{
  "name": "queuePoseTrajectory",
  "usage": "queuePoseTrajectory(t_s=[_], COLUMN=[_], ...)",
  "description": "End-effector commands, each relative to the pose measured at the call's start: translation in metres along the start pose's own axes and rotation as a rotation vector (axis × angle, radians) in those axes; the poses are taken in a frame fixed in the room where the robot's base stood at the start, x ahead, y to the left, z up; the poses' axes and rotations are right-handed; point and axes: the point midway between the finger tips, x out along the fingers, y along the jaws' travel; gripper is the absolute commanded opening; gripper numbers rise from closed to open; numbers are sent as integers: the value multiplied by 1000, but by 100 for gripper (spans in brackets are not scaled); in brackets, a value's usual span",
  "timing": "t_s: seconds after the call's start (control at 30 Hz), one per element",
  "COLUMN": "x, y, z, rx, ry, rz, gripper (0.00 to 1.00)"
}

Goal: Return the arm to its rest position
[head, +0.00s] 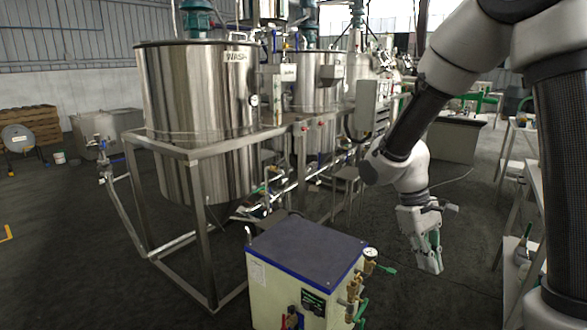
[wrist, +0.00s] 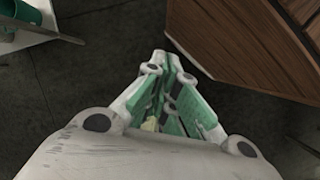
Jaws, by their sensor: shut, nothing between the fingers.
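My arm reaches in from the upper right of the head view and bends down at the elbow. My gripper (head: 434,268) hangs at its end, pointing down over the dark floor, to the right of the cream box with the blue top. In the wrist view my gripper (wrist: 174,62) shows its green-padded fingers brought together, with nothing between them. It touches nothing that I can see.
A cream box with a blue lid (head: 305,245) and brass valves stands left of my gripper. A large steel WASH tank (head: 195,120) stands on a frame behind it. A brown wooden surface (wrist: 240,40) lies close by in the wrist view. Dark floor is open at left.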

Motion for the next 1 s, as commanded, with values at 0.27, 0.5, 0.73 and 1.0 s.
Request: queuePoseTrajectory(t_s=[0.27,0.5,0.73,1.0], x=[-50,-80,-105,-105], y=[-2,5,16,20], z=[97,157,187,191], rx=[215,371,456,478], ry=[276,542,705,713], rz=[-153,-175,-142,-139], gripper=[0,0,0,0])
